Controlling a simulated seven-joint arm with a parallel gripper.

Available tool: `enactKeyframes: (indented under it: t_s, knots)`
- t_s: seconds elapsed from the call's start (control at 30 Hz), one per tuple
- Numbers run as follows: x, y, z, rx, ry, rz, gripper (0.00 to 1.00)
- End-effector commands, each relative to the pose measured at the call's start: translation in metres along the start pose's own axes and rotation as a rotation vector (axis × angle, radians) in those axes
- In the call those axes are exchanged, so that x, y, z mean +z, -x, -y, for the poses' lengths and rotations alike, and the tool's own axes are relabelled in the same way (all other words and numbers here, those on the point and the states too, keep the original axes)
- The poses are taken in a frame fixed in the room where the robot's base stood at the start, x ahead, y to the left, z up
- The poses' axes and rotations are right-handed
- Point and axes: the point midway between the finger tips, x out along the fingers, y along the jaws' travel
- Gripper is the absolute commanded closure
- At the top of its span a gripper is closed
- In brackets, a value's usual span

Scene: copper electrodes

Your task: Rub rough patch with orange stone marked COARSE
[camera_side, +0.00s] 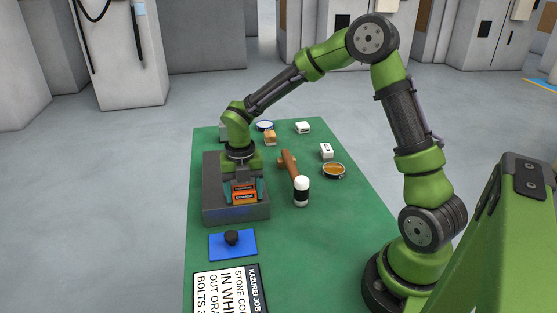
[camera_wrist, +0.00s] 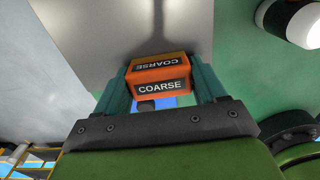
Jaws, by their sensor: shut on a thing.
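The orange stone (camera_side: 244,192) marked COARSE is held between the teal fingers of my gripper (camera_side: 246,198). In the wrist view the stone (camera_wrist: 160,78) shows two faces with black COARSE labels, and my gripper's fingers (camera_wrist: 158,92) press on its left and right sides. In the side view the stone is over a dark grey block (camera_side: 235,213) on the green table. In the wrist view a pale grey surface (camera_wrist: 110,30) lies beyond the stone. I cannot tell whether the stone touches it. I cannot make out the rough patch.
A blue mat (camera_side: 248,244) with a black knob and a printed sign (camera_side: 228,290) lie in front.

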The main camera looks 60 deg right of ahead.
Motion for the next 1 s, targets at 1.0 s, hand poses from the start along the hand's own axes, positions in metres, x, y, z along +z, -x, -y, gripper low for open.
enactKeyframes:
  t_s: [1.0]
  knots:
    - [0.070, 0.032, -0.001, 0.002, -0.001, 0.004, 0.58]
